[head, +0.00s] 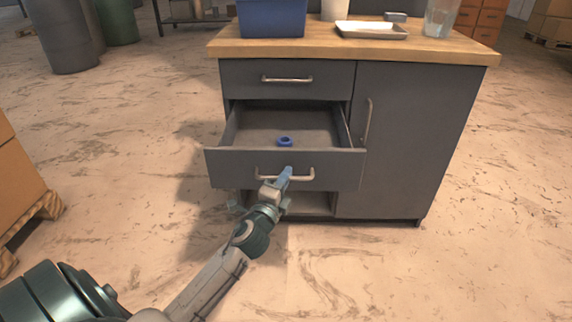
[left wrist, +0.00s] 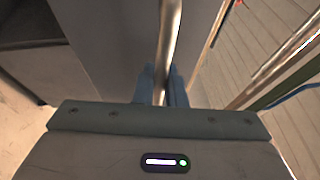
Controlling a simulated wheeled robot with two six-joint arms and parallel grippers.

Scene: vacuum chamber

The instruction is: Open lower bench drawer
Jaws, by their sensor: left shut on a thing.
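The lower bench drawer (head: 232,164) is pulled out from the grey bench, and its inside shows from above. A small blue ring (head: 285,141) lies on the drawer floor. My left gripper (head: 285,175) is at the drawer's bar handle (head: 305,178), shut on it. In the left wrist view the blue fingers of my left gripper (left wrist: 161,86) stand on both sides of the metal handle (left wrist: 169,40). The fingers cover part of the handle in the head view. My right gripper is in neither view.
The upper drawer (head: 300,79) and the cabinet door (head: 395,140) at the right are closed. On the wooden bench top (head: 300,49) are a blue bin (head: 272,18), a white tray (head: 371,31) and a clear container (head: 441,18). Boxes on a pallet (head: 30,220) stand at the left.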

